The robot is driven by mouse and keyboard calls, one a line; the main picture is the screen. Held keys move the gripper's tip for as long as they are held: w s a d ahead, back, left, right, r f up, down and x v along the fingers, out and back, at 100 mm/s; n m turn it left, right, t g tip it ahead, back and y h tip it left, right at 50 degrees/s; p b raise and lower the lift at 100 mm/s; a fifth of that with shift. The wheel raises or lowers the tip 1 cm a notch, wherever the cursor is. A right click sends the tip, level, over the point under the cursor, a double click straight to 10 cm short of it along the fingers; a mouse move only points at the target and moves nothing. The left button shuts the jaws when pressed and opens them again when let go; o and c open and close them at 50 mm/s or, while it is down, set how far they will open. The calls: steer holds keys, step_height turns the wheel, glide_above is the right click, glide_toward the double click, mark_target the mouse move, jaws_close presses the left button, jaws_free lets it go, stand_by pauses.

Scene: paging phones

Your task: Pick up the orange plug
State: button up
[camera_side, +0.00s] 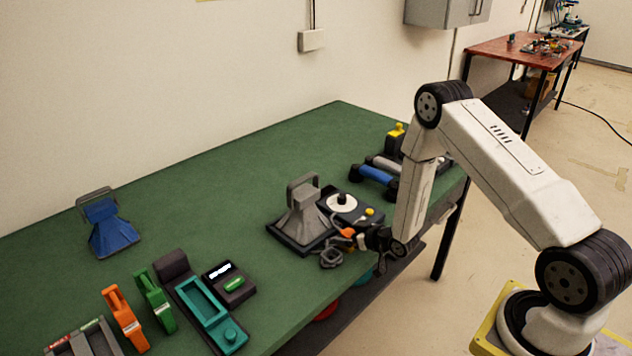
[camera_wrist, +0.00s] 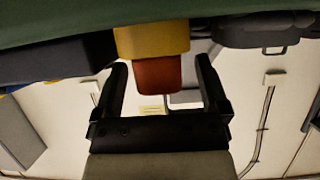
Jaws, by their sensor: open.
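The orange plug (camera_side: 347,232) shows in the side view at the front edge of the dark unit with the white disc, just left of my gripper (camera_side: 374,239). In the wrist view an orange-red block (camera_wrist: 157,76), which appears to be the plug, joins a yellow block (camera_wrist: 152,41) above it. My gripper (camera_wrist: 162,85) is open, with one black finger on each side of the orange-red block. Gaps show between the block and both fingers. The fingertips are small and dark in the side view.
A grey cone-shaped horn (camera_side: 304,215) stands left of the plug, with a dark grey ring-like piece (camera_side: 331,258) below it. A yellow knob (camera_side: 370,211) is close behind my gripper. Blue (camera_side: 376,174) and grey handsets lie farther back. The left middle of the green table (camera_side: 200,215) is clear.

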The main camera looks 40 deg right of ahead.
mark_target(349, 232)
jaws_close()
steer(key=shift+r, duration=0.15)
steer(key=shift+r, duration=4.85)
